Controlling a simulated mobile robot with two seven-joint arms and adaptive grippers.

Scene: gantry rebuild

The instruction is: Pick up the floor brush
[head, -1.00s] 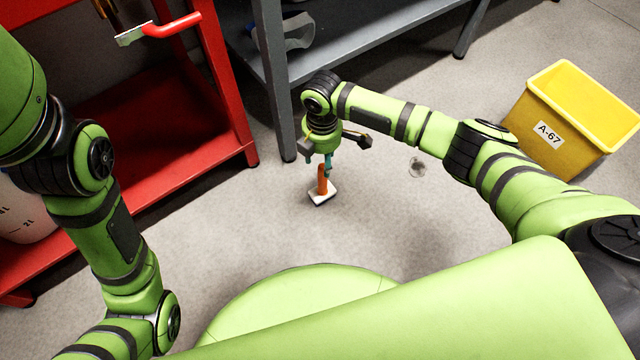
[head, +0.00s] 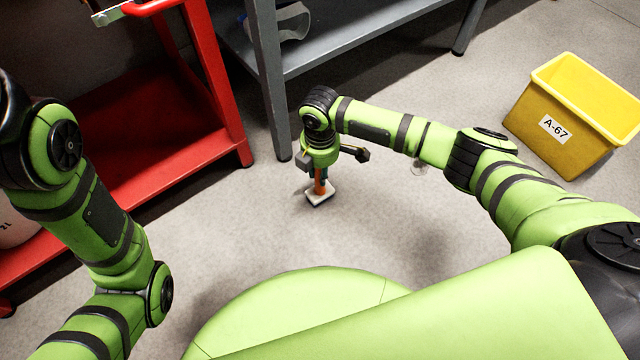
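The floor brush (head: 319,195) has an orange handle and a pale, flat, dark-edged head. It is upright, with its head down at the grey floor. My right gripper (head: 320,176) points down over it from above, with its fingers at the handle. The upper part of the handle is hidden by the gripper. Whether the fingers are closed on the handle is too small to tell. My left arm shows at the left, but its gripper is outside the picture.
A red cart (head: 215,75) stands at the left and a grey metal shelf (head: 268,75) behind the brush, its leg close to my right gripper. A yellow bin (head: 545,130) labelled A-67 is at the right. The floor (head: 250,225) in front of the brush is clear.

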